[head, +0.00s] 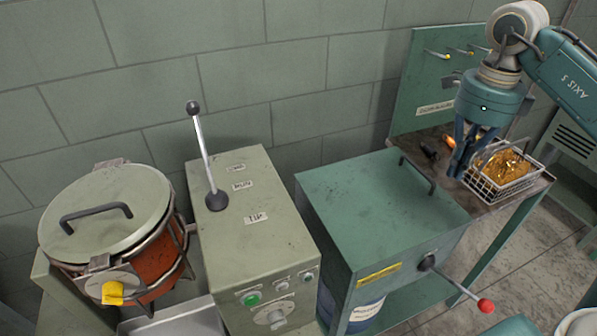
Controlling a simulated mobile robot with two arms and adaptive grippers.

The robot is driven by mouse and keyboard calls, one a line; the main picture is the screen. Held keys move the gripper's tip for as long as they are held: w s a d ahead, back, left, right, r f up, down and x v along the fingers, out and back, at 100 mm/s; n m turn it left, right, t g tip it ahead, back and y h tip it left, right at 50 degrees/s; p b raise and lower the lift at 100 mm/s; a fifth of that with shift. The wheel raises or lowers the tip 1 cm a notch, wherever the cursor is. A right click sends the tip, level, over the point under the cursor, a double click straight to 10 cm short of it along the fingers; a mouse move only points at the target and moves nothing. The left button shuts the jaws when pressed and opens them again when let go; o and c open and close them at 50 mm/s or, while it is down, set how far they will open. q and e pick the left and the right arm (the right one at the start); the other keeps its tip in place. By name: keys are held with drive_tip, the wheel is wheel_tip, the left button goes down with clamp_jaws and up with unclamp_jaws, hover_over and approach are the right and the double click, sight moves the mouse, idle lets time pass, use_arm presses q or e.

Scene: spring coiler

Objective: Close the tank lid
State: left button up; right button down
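The task's tank could be either of two lidded things. A teal box-shaped tank (375,210) stands in the middle right, its flat top lying level, with a dark bar handle (431,184) along the right edge. A round pale green lid (105,205) with a dark handle sits on an orange-brown drum at the left, apparently covering it. My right gripper (462,172) points down beside the left end of a wire basket (493,193) of golden pieces, right of the teal tank. Whether its fingers hold the basket is unclear. My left gripper is out of view.
A pale green control box (250,225) with a tall black-knobbed lever (205,150) stands between drum and tank. A red-knobbed lever (485,305) sticks out from the tank's front. A dark tool and small glowing object lie on the bench (525,195). A teal pegboard (425,90) rises behind.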

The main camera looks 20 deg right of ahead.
sight(447, 218)
use_arm(q)
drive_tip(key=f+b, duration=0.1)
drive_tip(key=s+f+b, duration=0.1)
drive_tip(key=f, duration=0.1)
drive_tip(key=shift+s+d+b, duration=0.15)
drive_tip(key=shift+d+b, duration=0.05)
drive_tip(key=shift+b, duration=0.15)
use_arm(e)
drive_tip(key=d+f, duration=0.2)
drive_tip(key=f, duration=0.1)
drive_tip(key=d+f, duration=0.1)
drive_tip(key=f, duration=0.1)
drive_tip(key=f+b, duration=0.1)
drive_tip(key=f, duration=0.1)
drive_tip(key=d+f+b, duration=0.1)
drive_tip(key=shift+d+f, duration=0.15)
drive_tip(key=shift+f, duration=0.25)
drive_tip(key=shift+w+d+f+b, duration=0.15)
drive_tip(key=shift+d+f+b, duration=0.05)
drive_tip(key=shift+f+b, duration=0.5)
drive_tip(key=shift+d+f, duration=0.25)
drive_tip(key=shift+f, duration=0.2)
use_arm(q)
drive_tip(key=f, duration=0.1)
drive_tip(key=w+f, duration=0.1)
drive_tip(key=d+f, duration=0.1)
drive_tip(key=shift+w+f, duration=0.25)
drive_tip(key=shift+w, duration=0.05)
